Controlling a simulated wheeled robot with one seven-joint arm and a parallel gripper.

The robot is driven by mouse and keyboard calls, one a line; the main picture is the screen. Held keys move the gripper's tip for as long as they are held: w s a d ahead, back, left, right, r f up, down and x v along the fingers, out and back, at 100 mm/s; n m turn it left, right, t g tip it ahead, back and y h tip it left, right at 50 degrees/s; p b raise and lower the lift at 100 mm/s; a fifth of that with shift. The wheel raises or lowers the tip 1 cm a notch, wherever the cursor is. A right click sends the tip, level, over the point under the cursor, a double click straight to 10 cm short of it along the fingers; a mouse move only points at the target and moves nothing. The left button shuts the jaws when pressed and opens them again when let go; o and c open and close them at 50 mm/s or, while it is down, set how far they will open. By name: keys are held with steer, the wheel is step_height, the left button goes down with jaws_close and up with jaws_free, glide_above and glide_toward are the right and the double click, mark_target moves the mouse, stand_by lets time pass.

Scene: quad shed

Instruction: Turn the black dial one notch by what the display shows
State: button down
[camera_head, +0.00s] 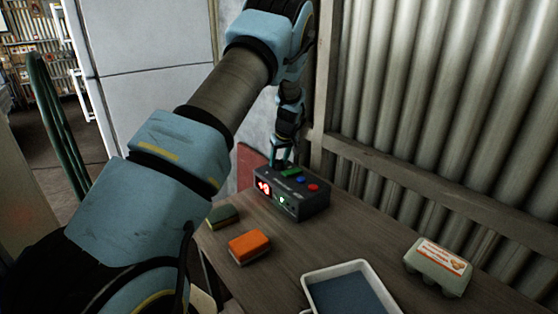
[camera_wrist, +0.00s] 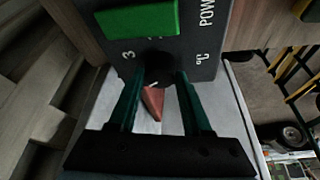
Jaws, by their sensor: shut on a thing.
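A dark control box (camera_head: 288,194) stands on the table against the wall. My gripper (camera_head: 283,160) reaches down behind the green button in the head view. The dial's exact setting is unclear.
The box top carries a green button (camera_head: 291,172), a blue button (camera_head: 301,180) and a red button (camera_head: 313,188). An orange sponge (camera_head: 249,246), a green sponge (camera_head: 222,216), a white tray (camera_head: 360,268) and an egg carton (camera_head: 438,268) lie on the table. Corrugated wall stands behind.

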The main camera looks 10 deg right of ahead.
steer(key=shift+a+f+m+h+b, duration=0.15)
steer(key=shift+m+h+b, duration=0.25)
steer(key=shift+m+b, duration=0.6)
steer(key=m+h+b, duration=0.1)
steer(key=m, duration=0.1)
steer(key=shift+a+m, duration=0.1)
steer(key=shift+m, duration=0.2)
steer(key=m+h+b, duration=0.1)
steer(key=m, duration=0.2)
steer(key=shift+m+g, duration=0.3)
steer(key=shift+m+g+h, duration=0.5)
steer(key=shift+m+h, duration=0.1)
steer(key=shift+m, duration=1.3)
steer(key=shift+c, duration=1.7)
jaws_free()
steer(key=shift+w, duration=0.1)
